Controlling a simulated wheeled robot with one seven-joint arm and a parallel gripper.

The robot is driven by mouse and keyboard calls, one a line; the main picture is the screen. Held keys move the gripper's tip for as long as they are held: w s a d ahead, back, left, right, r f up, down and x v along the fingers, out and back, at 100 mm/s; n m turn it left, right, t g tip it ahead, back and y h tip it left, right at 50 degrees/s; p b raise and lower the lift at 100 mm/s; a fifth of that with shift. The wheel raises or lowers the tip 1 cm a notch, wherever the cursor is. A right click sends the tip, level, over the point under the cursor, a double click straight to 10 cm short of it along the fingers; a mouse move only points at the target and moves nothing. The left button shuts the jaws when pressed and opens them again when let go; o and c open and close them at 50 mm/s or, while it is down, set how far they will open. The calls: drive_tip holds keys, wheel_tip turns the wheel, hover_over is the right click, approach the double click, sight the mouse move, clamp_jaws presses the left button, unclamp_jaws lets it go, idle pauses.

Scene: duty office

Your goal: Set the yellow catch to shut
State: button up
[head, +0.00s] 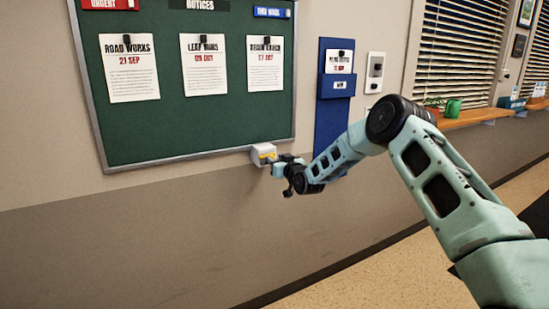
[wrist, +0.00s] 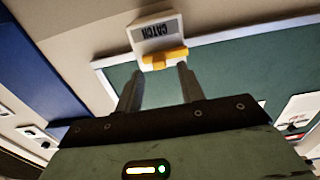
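The yellow catch (wrist: 165,57) is a small bar on a white plate (wrist: 155,30) marked "CATCH" in the wrist view. In the head view the white plate (head: 259,152) sits at the lower right corner of the green notice board, with the yellow catch (head: 268,157) on its right part. My gripper (wrist: 160,82) points at the catch, its two fingers apart, with the tips just short of the bar or close to it. Nothing shows between the fingers. In the head view my gripper (head: 277,165) is beside the plate, and its fingers are too small to make out.
The green notice board (head: 190,115) with several pinned papers fills the wall at left. A blue panel (head: 333,105) hangs right of it, with a switch plate (head: 375,75) beyond. A wooden sill (head: 470,118) with a green mug (head: 453,108) is at right. The wall below the board is clear.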

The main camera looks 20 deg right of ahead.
sight(261, 156)
drive_tip(key=shift+w, duration=0.95)
clamp_jaws()
drive_tip(key=shift+s+a+b, duration=0.15)
drive_tip(key=shift+a+b, duration=0.55)
drive_tip(key=shift+a, duration=1.2)
unclamp_jaws()
drive_tip(key=shift+a, duration=0.1)
drive_tip(key=shift+s, duration=0.1)
drive_tip(key=shift+s, duration=0.3)
drive_tip(key=s+d+b, duration=0.1)
drive_tip(key=s+b, duration=0.1)
drive_tip(key=s, duration=1.4)
drive_tip(key=shift+s+d, duration=0.15)
drive_tip(key=shift+s, duration=0.15)
